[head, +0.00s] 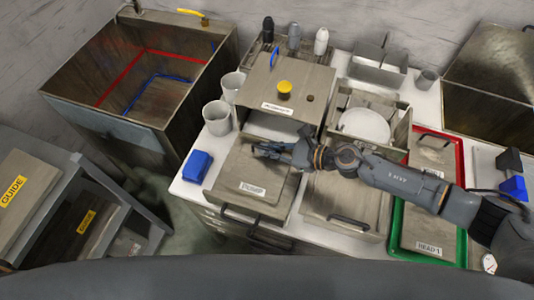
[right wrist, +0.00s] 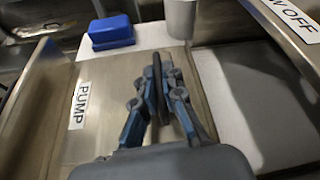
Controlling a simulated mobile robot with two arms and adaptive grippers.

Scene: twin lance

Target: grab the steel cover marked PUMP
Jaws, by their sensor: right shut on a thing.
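The steel cover marked PUMP (head: 240,170) lies flat on the white-topped bench, left of centre in the head view. Its white PUMP label (right wrist: 79,105) reads clearly in the right wrist view; in the head view the label is small and blurred. My right gripper (head: 260,150) is over the back edge of this cover, its arm coming in from the right. In the right wrist view its fingers (right wrist: 157,90) are shut on a dark bar handle (right wrist: 157,68) along that edge. The handle's lower part is hidden by the fingers. My left gripper is not in view.
A blue block (head: 197,165) and white cups (head: 217,117) stand left of the cover. A steel housing with a yellow knob (head: 284,88) stands behind it. Another steel cover (head: 345,200) lies to the right, beside a green tray (head: 455,243). An open steel bin (head: 150,125) is far left.

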